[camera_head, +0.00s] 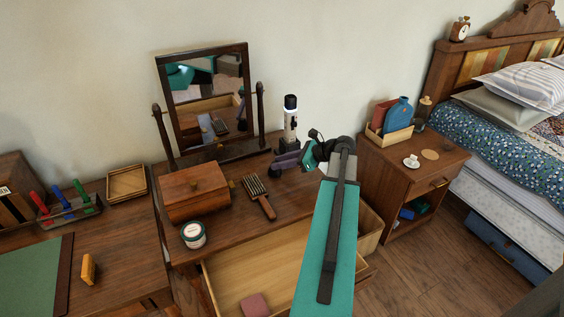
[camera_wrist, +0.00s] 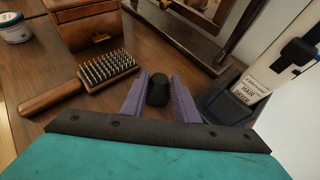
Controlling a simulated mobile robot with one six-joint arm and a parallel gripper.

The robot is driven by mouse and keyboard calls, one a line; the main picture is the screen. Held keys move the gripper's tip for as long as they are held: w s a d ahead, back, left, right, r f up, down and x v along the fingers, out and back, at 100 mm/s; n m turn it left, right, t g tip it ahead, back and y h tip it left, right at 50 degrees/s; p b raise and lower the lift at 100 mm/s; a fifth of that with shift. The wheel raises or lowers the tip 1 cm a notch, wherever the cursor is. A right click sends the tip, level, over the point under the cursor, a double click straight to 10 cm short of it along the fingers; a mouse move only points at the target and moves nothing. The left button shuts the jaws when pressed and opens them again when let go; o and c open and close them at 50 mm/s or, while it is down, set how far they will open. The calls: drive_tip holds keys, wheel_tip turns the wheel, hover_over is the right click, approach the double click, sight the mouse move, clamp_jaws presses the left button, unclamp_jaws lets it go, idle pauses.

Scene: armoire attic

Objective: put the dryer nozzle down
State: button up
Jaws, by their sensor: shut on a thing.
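The dryer nozzle (camera_wrist: 158,90) is a small black piece between the purple fingers of my gripper (camera_wrist: 160,98) in the wrist view. The gripper is shut on it. In the head view my gripper (camera_head: 284,166) reaches over the back right of the dresser top (camera_head: 230,228), with the dark nozzle (camera_head: 275,171) at its fingertips. The nozzle is low over the wood; I cannot tell if it touches. The white and black hair dryer (camera_head: 290,118) stands upright behind my gripper. In the wrist view its holder carries a "HAIR DRYER" label (camera_wrist: 250,90).
A hairbrush (camera_head: 258,196) lies left of my gripper, near a wooden box (camera_head: 194,191) and a round tub (camera_head: 193,235). A tilting mirror (camera_head: 207,105) stands behind. The open drawer (camera_head: 230,283) below holds a pink item (camera_head: 254,305). Bare wood shows around the brush.

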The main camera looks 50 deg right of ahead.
drive_tip(key=shift+f, duration=0.1)
drive_tip(key=o, duration=1)
drive_tip(key=b+v, duration=0.1)
drive_tip(key=v, duration=1.1)
drive_tip(key=shift+s, duration=0.1)
